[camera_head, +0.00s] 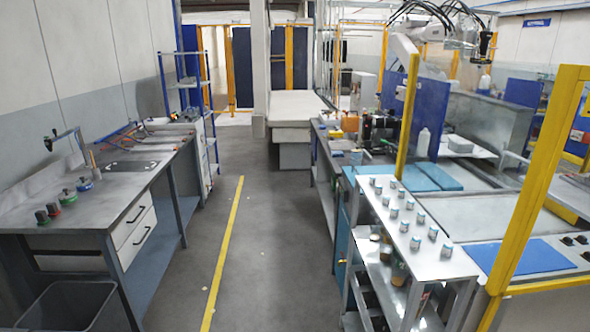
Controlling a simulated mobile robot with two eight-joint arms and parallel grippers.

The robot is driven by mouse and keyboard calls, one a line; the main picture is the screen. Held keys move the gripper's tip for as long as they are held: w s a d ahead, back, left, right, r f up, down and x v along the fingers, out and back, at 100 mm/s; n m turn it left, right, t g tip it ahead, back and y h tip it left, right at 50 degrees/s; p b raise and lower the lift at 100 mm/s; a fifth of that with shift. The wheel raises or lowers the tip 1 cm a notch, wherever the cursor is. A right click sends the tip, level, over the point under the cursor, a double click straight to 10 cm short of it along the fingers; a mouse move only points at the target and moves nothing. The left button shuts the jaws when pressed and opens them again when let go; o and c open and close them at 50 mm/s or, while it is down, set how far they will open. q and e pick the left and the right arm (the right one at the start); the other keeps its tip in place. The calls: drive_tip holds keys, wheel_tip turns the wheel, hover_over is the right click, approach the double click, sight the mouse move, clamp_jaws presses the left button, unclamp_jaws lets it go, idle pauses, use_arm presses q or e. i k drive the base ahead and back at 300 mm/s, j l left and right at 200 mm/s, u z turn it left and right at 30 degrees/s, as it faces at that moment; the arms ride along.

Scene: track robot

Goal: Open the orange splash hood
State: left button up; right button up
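A small orange item (350,122) stands on the far part of the right-hand bench, beside a dark machine (380,127). It may be the orange splash hood, but it is too small to tell its shape or whether it is open or closed. Neither of my grippers shows in the head view.
A grey workbench (108,195) with drawers stands at left, a dark bin (68,306) before it. A metal rack (425,262) with several small cans stands at right, near yellow posts (535,185). The grey floor aisle (270,235) between is clear, with a yellow line (224,255).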

sight(352, 124)
drive_tip(key=i, duration=3.3)
drive_tip(key=i+z, duration=0.1)
drive_tip(key=i, duration=0.7)
drive_tip(key=i+j+z, duration=0.1)
drive_tip(key=i, duration=0.7)
drive_tip(key=i+j+z, duration=0.25)
drive_tip(key=i+z, duration=0.25)
drive_tip(key=i+j+z, duration=0.65)
drive_tip(key=i, duration=0.3)
drive_tip(key=i+j+z, duration=0.15)
drive_tip(key=i+j, duration=0.2)
drive_tip(key=i, duration=0.15)
